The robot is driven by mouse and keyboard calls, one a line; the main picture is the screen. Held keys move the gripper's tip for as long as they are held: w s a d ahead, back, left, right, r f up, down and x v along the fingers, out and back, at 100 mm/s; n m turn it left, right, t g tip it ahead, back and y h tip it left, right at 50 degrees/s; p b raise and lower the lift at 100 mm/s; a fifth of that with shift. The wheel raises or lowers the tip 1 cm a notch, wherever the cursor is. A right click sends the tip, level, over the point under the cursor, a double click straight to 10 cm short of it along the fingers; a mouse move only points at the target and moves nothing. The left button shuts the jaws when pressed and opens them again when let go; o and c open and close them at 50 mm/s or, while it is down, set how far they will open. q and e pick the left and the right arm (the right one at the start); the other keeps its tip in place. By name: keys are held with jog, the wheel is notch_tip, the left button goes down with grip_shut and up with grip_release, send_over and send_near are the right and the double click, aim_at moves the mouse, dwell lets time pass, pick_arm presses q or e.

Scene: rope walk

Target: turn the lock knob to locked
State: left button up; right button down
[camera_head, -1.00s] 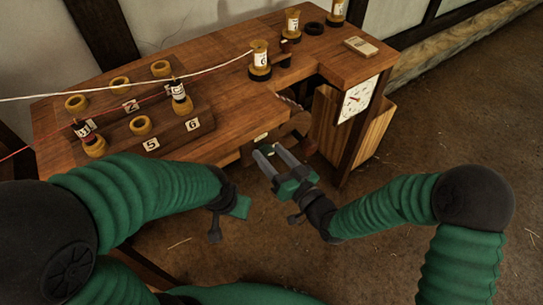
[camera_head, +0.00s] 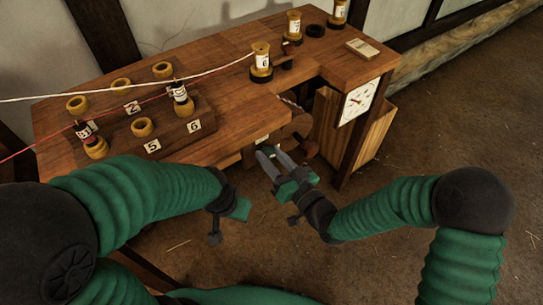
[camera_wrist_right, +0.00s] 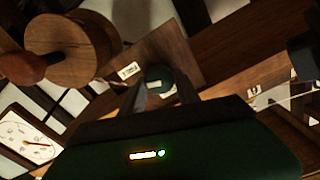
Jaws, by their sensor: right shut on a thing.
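The lock knob (camera_wrist_right: 158,78), a small dark green disc with a pale bar across it, shows in the right wrist view on a brown wooden panel (camera_wrist_right: 180,55). My right gripper (camera_wrist_right: 158,92) has one finger at each side of it and is shut on it. In the head view my right gripper (camera_head: 274,154) points under the bench's front edge, and the knob cannot be made out there. A small white label (camera_wrist_right: 130,70) sits beside the knob, its writing too small to read. My left gripper (camera_head: 238,208) hangs in front of the bench; its fingers cannot be made out.
A wooden drum with a crank (camera_wrist_right: 70,45) is close beside the knob. The wooden bench (camera_head: 235,115) carries spools, rings and numbered tags. A white dial (camera_head: 357,100) is on its right leg. A wooden crate (camera_head: 365,140) stands behind that leg.

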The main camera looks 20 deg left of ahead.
jog(key=n+b, duration=0.1)
jog(key=n, duration=0.2)
jog(key=n+b, duration=0.2)
jog(key=shift+f+n, duration=0.2)
jog(key=shift+n, duration=0.2)
jog(key=n+b, duration=0.4)
jog(key=n, duration=0.1)
jog(key=shift+s+a+f, duration=0.1)
jog(key=shift+s+f+n+b, duration=0.1)
jog(key=shift+n+b, duration=2.35)
jog(key=shift+n, duration=0.25)
jog(key=shift+s+f+n+b, duration=0.1)
jog(key=shift+n+b, duration=2.3)
jog(key=shift+n, duration=0.3)
jog(key=c, duration=1.1)
grip_release()
jog(key=shift+o, duration=0.8)
jog(key=shift+r, duration=0.15)
